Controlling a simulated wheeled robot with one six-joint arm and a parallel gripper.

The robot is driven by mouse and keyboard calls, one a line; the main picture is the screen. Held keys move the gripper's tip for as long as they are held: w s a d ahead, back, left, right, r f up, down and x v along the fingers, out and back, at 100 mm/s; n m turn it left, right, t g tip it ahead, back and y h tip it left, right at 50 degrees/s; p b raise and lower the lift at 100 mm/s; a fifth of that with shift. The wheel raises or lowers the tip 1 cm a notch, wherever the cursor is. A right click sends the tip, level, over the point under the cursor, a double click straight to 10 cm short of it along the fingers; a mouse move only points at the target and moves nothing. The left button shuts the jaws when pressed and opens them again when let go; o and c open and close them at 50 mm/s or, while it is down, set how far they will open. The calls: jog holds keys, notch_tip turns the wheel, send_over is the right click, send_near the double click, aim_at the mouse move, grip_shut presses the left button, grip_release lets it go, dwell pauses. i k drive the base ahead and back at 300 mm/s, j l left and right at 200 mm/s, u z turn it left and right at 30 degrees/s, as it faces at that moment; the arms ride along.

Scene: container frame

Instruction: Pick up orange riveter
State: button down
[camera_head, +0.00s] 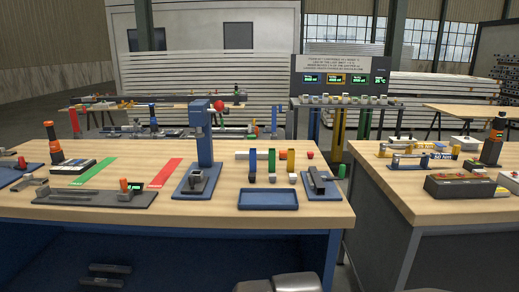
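Two upright orange-and-black tools are in view, and I cannot tell for sure which is the orange riveter. One orange-and-black tool (54,146) stands at the left of the near wooden workbench (240,213), behind a small black device. The other orange-and-black tool (493,141) stands at the far right, on the right-hand bench (385,177). Both stand free with nothing gripping them. My gripper does not show; only a rounded grey part, likely of my arm, shows at the bottom edge.
A blue press (204,140) stands mid-bench. A blue tray (268,199) lies at the front, with coloured upright pieces behind it. A grey plate with a gauge (95,196) lies at front left. A dark box (459,186) sits on the right bench. A gap separates the benches.

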aim_at(54, 144)
jog(key=u, duration=1.5)
